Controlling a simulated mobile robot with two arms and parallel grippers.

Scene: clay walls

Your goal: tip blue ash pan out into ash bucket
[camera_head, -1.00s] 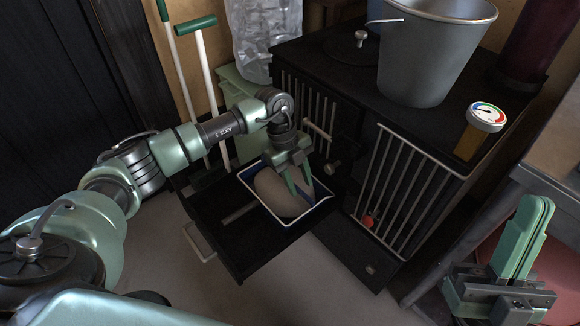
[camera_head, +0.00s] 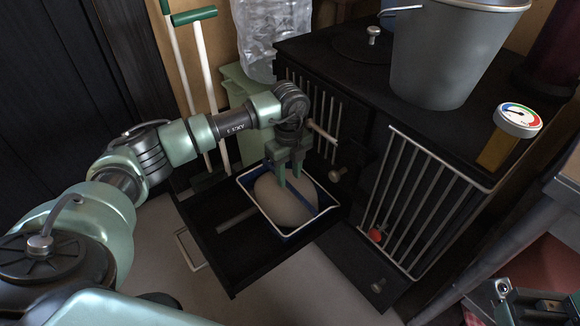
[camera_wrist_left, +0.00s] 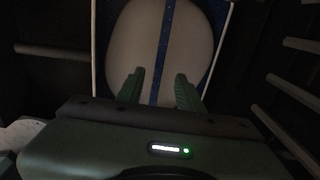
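The blue ash pan (camera_head: 261,221) has a pale rim and sits in an open black drawer, with a rounded grey-beige ash heap (camera_head: 285,204) in it. A speckled blue bar (camera_wrist_left: 165,45) runs across the pan above the ash. My left gripper (camera_head: 290,183) points down over the far part of the pan. Its green fingers are apart in the left wrist view (camera_wrist_left: 158,85), one on each side of the bar's line; contact cannot be told. The grey metal bucket (camera_head: 445,55) stands on the black stove top. My right gripper (camera_head: 535,305) is cut off at the bottom right.
The black drawer (camera_head: 232,258) sticks out from the stove. A barred stove door (camera_head: 410,200) with a red knob is right of it. A dial gauge (camera_head: 518,118) stands near the bucket. Long-handled tools (camera_head: 205,75) lean at the back left. A grey table edge is at right.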

